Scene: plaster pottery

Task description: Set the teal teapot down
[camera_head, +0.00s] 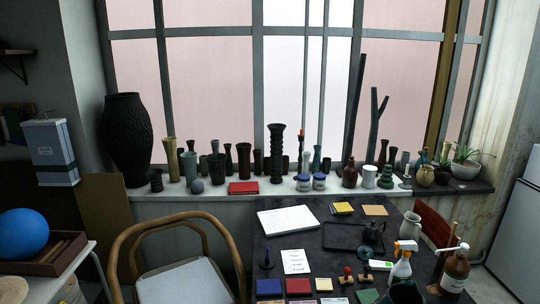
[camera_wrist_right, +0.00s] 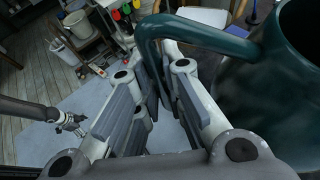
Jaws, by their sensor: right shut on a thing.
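The teal teapot (camera_wrist_right: 285,85) fills the right side of the right wrist view, with its handle (camera_wrist_right: 205,30) reaching left across the jaws. My right gripper (camera_wrist_right: 165,75) is shut on this handle, with its fingers on either side. The teapot's base and what lies under it are out of view. In the head view a dark teal rounded shape (camera_head: 405,292) is cut off by the bottom edge; it may be the teapot. My left gripper (camera_wrist_right: 72,122) shows small at the left of the right wrist view; its jaw opening is too small to judge.
The dark table (camera_head: 300,252) holds a calendar sheet (camera_head: 289,221), a tray (camera_head: 352,237) with a dark pot (camera_head: 374,233), coloured blocks, a spray bottle (camera_head: 401,265) and an amber pump bottle (camera_head: 455,271). A wooden chair (camera_head: 180,262) stands left. Vases crowd the windowsill.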

